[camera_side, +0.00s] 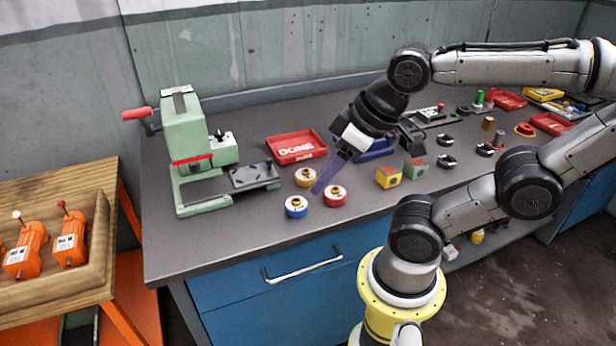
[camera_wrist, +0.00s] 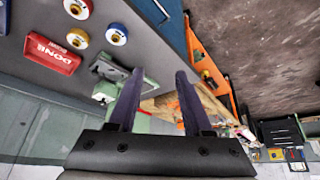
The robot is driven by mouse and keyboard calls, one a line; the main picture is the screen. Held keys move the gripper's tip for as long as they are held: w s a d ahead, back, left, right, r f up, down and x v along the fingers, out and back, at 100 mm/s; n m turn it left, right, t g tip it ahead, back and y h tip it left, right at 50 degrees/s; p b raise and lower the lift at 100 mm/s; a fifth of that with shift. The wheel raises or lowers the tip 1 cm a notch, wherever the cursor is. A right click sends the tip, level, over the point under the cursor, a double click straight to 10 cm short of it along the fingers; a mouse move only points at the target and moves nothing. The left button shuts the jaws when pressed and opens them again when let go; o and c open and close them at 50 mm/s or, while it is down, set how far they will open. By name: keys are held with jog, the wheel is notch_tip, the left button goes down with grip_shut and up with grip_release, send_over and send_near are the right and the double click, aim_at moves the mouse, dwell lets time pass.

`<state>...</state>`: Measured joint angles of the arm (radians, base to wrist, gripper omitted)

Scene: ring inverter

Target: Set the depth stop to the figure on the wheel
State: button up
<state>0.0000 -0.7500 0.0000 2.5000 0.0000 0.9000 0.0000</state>
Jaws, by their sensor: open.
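A pale green press (camera_side: 186,130) with a red-handled crank (camera_side: 137,113) stands at the left of the bench. A red line crosses its front, and a small grey-white fitting (camera_side: 221,139) sits on its side. I cannot tell which part is the depth stop, and no figure is readable. A blue wheel (camera_side: 296,206), a red wheel (camera_side: 335,195) and a yellow wheel (camera_side: 305,177) lie on the bench right of the press. My gripper (camera_side: 322,185) points down over these wheels in the side view. In the wrist view my gripper (camera_wrist: 160,80) is open with nothing between its fingers.
A red tray marked DONE (camera_side: 297,147) lies behind the wheels. A wooden table (camera_side: 60,285) with orange devices (camera_side: 70,240) adjoins at left. The front-left bench top is clear.

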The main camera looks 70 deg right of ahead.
jog(key=shift+o, duration=1.5)
jog(key=shift+w+d, duration=0.25)
jog(key=shift+w, duration=0.1)
jog(key=t, duration=0.8)
send_over(222, 133)
jog(key=s, duration=1.3)
notch_tip(222, 133, down, 6)
jog(key=f, duration=0.1)
jog(key=x, duration=1.3)
jog(key=shift+w+r, duration=0.15)
jog(key=shift+w, duration=0.1)
grip_shut()
